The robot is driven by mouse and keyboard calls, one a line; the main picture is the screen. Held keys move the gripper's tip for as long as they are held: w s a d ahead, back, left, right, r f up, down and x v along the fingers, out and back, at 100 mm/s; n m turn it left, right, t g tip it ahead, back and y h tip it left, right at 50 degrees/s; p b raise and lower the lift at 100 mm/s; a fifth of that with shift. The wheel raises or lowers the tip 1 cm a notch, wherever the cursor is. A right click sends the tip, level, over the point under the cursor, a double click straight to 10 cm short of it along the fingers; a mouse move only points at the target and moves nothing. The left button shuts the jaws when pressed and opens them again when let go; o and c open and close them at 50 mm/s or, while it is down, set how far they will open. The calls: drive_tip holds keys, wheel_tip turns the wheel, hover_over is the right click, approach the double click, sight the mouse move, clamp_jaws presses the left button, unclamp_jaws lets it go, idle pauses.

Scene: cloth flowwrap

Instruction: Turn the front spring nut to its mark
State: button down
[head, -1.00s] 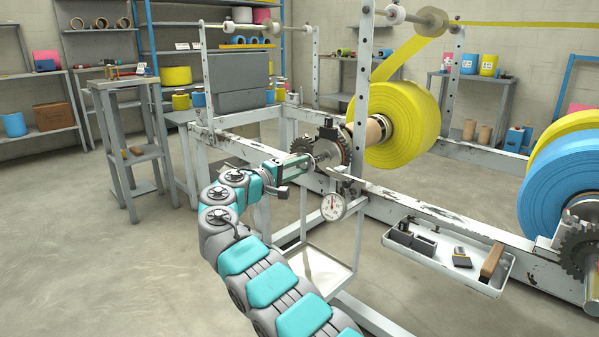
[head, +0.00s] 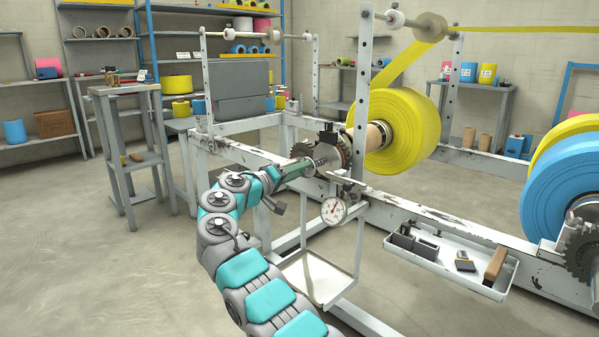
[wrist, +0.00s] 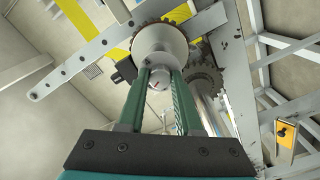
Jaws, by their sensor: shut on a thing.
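My gripper (head: 312,164) reaches the near end of the spindle beside the toothed wheel (head: 329,150) in the head view. In the wrist view, its two green fingers (wrist: 160,76) are shut on a small round metal piece (wrist: 158,84) with a red spot, which I take to be the front spring nut. It lies in front of a pale round disc (wrist: 160,46). The fingers hide much of the nut, and I cannot make out a mark to line it up with. A round dial gauge (head: 334,210) hangs below the spindle.
A yellow film roll (head: 405,130) sits behind the spindle on the white frame (head: 425,215). A white tray (head: 455,273) with small items hangs at right. A blue roll (head: 560,190) stands at far right.

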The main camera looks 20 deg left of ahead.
drive_tip(key=shift+f, duration=0.2)
drive_tip(key=c, duration=0.6)
unclamp_jaws()
drive_tip(key=shift+r, duration=0.1)
drive_tip(key=shift+s, duration=0.1)
drive_tip(key=v, duration=0.7)
drive_tip(key=shift+s+a, duration=0.1)
drive_tip(key=shift+s, duration=0.15)
